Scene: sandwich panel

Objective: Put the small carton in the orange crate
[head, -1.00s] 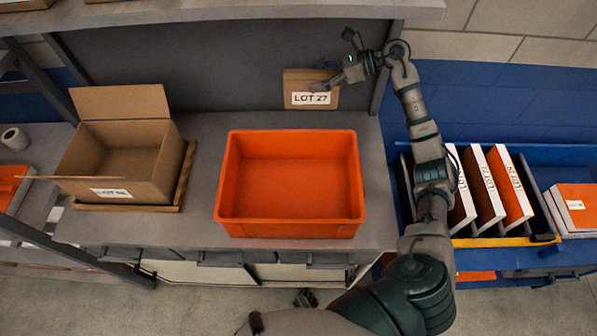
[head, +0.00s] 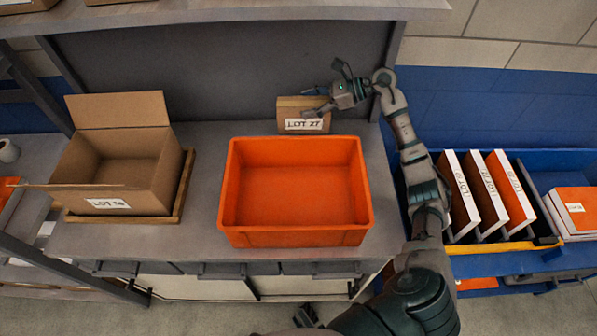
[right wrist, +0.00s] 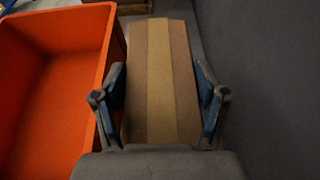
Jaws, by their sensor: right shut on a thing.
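The small carton (head: 303,115) is brown cardboard with a white "LOT 27" label. In the head view it is just behind the far rim of the orange crate.
A larger open carton (head: 125,170) labelled LOT stands on a wooden tray (head: 185,185) left of the crate. A grey panel (head: 230,75) rises behind the bench. A blue rack (head: 540,165) with several white and orange items is at the right. A shelf (head: 240,12) hangs above.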

